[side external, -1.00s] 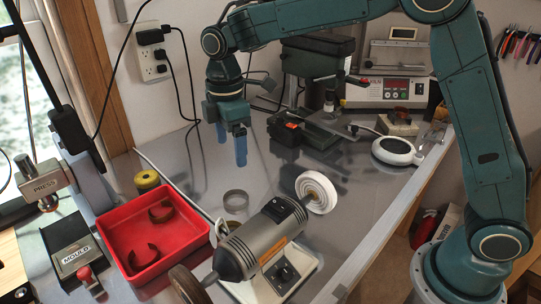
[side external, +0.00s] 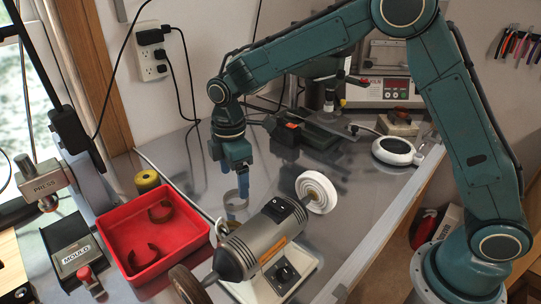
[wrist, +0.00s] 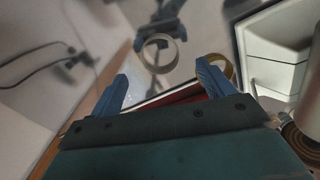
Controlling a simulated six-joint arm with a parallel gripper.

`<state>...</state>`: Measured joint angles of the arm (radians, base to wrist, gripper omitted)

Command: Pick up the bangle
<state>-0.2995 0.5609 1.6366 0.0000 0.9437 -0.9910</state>
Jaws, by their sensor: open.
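A thin silvery-grey band that looks like the bangle (side external: 231,207) stands on the metal bench behind the grinder. It also shows in the wrist view as a ring (wrist: 146,59), beyond and between the fingertips. My gripper (side external: 235,183) is open above the bangle, with its blue fingers pointing down. In the wrist view my gripper (wrist: 162,72) has nothing between its fingers. In the side view one fingertip hides part of the bangle's rim. I cannot tell the exact gap between fingertips and bangle.
A grey bench grinder (side external: 250,246) with a white buffing wheel (side external: 318,192) stands close in front. A red tray (side external: 187,246) holding dark curved pieces is on the left. A brassy ring (wrist: 232,66) lies nearby. A yellow roll (side external: 147,181) stands behind the tray.

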